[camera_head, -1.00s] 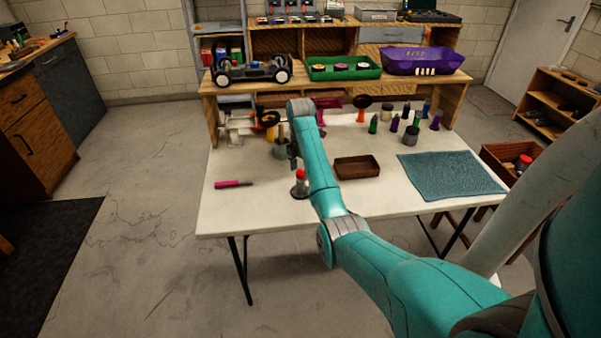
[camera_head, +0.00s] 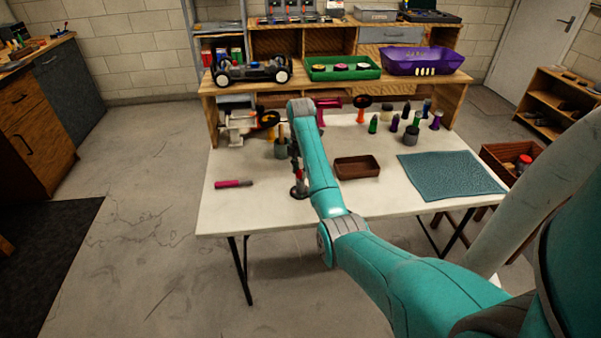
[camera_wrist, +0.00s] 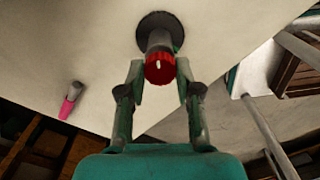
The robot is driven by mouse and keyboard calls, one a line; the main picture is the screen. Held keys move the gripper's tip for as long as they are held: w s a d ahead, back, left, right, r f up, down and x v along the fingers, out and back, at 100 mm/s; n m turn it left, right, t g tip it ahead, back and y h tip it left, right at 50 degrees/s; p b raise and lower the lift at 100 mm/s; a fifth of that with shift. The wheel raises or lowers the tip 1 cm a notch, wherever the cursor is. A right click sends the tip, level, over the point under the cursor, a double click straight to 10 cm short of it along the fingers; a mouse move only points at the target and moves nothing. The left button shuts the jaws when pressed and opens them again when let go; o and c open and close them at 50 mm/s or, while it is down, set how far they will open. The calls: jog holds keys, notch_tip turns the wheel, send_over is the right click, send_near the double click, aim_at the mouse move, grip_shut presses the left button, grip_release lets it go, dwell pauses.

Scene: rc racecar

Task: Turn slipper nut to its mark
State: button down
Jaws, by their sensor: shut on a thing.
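The slipper nut (camera_wrist: 160,72) is a red ribbed cap with a short white line on its face, seen in the wrist view. It sits on a grey post (camera_wrist: 160,41) above a round dark base (camera_wrist: 148,22). In the head view this base (camera_head: 299,192) stands on the white table near its front edge. My gripper (camera_wrist: 158,76) has one finger on each side of the red nut and is shut on it. In the head view my gripper (camera_head: 297,170) is partly hidden by my arm. I cannot make out a matching mark on the post.
A pink and grey pen-like tool (camera_head: 233,184) lies to the left. A brown tray (camera_head: 357,167) and a teal mat (camera_head: 451,175) lie to the right. Small bottles (camera_head: 411,134) and a grey cup (camera_head: 281,148) stand behind. An RC car chassis (camera_head: 252,71) is on the shelf.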

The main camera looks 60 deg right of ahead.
jog(key=shift+f, duration=0.1)
jog(key=shift+m, duration=1.8)
jog(key=shift+m, duration=1.7)
jog(key=shift+f+m, duration=0.1)
jog(key=shift+m, duration=1.6)
